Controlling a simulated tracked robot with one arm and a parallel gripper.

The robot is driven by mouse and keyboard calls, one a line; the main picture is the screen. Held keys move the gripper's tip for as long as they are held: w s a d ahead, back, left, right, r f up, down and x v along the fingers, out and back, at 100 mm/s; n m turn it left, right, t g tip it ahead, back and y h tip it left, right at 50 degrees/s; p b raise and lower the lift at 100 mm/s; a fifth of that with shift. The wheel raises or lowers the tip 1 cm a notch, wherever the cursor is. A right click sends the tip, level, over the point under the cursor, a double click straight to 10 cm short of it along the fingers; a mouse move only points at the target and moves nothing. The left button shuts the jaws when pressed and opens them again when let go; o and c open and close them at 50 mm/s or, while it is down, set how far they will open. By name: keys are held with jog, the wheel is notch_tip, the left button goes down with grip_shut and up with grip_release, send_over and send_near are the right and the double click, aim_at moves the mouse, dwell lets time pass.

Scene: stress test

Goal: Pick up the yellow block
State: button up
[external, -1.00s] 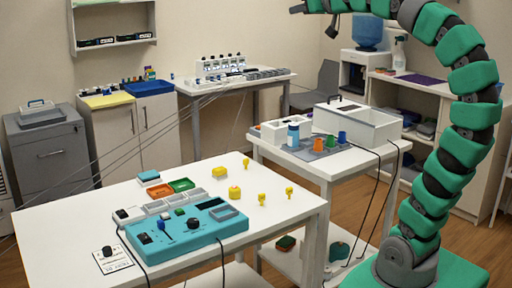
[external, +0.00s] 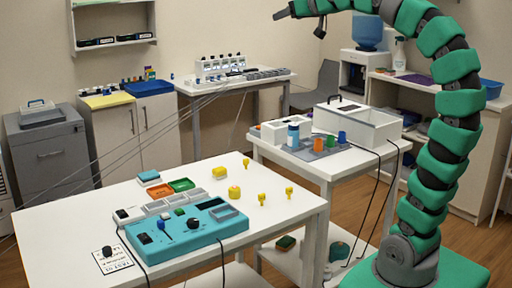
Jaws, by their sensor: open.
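A yellow block (external: 220,173) lies on the white table (external: 285,222), to the right of the green tray. A second, rounder yellow piece (external: 234,192) sits just in front of it. Several small yellow pegs (external: 262,198) stand to the right on the same table. My gripper (external: 281,14) is at the top of the view, high above and beyond the yellow pieces, open and empty. Its fingers are small and dark here.
A teal control box (external: 190,235) with knobs fills the table's front left, with grey trays and an orange tray (external: 160,191) behind it. A white side table (external: 372,158) with bins and cups stands behind right.

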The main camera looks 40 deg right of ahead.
jog(key=w+a+f+g+p, duration=0.2)
jog(key=w+f+g, duration=0.1)
jog(key=w+f, duration=0.65)
jog(key=n+g+p, duration=0.1)
jog(key=g+p, duration=0.4)
jog(key=g, duration=0.4)
send_over(219, 168)
jog(key=s, duration=0.2)
notch_tip(219, 168, down, 35)
jog(key=shift+g, duration=0.3)
jog(key=f, duration=0.4)
jog(key=w+f, duration=0.1)
jog(key=f, duration=0.8)
jog(key=shift+w+b, duration=0.3)
jog(key=shift+r, duration=0.15)
jog(key=c, duration=1.1)
